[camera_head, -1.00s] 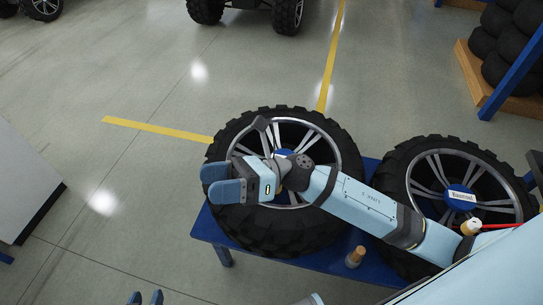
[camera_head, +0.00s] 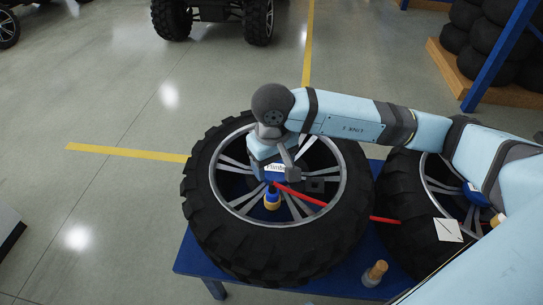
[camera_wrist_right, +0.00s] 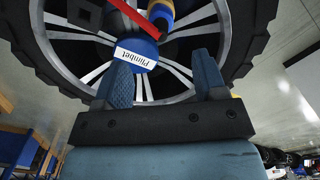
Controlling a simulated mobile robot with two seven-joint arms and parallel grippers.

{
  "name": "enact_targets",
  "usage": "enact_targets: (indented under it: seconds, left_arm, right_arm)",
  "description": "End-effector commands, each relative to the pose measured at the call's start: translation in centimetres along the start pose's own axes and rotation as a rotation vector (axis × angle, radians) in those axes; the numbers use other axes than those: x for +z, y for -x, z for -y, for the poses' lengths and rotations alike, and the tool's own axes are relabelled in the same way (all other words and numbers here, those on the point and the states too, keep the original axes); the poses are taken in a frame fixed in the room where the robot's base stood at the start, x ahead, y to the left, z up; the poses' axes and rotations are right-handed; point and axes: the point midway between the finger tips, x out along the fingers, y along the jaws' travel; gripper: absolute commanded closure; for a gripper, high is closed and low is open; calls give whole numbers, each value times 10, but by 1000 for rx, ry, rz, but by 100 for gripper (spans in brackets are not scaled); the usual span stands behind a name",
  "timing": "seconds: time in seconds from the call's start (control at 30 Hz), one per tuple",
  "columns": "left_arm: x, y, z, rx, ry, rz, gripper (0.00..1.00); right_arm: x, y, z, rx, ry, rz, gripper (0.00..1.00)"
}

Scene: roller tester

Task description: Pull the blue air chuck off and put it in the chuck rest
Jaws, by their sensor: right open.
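The blue air chuck (camera_head: 272,193) sits at the front of the left wheel's hub, with a yellow-gold band at its lower end. It also shows at the top edge of the right wrist view (camera_wrist_right: 160,14), partly cut off. A red hose (camera_head: 305,197) runs from it to the right. My right gripper (camera_wrist_right: 165,70) is open and empty, pointing down over the wheel. The chuck lies beyond its fingertips, not between them. I cannot make out the chuck rest for certain. My left gripper is not in view.
The left wheel (camera_head: 208,225) lies flat on a blue table (camera_head: 200,259). A second wheel (camera_head: 397,180) lies to its right, partly behind my arm. A small brown peg-like object (camera_head: 374,273) stands at the front. Floor to the left is clear.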

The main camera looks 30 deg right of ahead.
Motion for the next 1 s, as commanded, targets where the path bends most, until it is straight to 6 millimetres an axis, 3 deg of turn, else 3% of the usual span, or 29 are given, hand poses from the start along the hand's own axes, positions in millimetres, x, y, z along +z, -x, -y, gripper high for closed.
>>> enact_targets:
  seconds: [0.3,0.5,0.97,1.0]
  left_arm:
    - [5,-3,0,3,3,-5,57]
    - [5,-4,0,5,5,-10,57]
    - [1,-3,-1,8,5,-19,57]
    - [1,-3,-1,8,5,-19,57]
  right_arm:
    - [1,-66,1,-2,-3,4,35]
    - [0,-93,1,-4,-2,3,35]
    - [0,-104,1,-4,-1,0,35]
    - [0,-104,1,-4,-1,0,42]
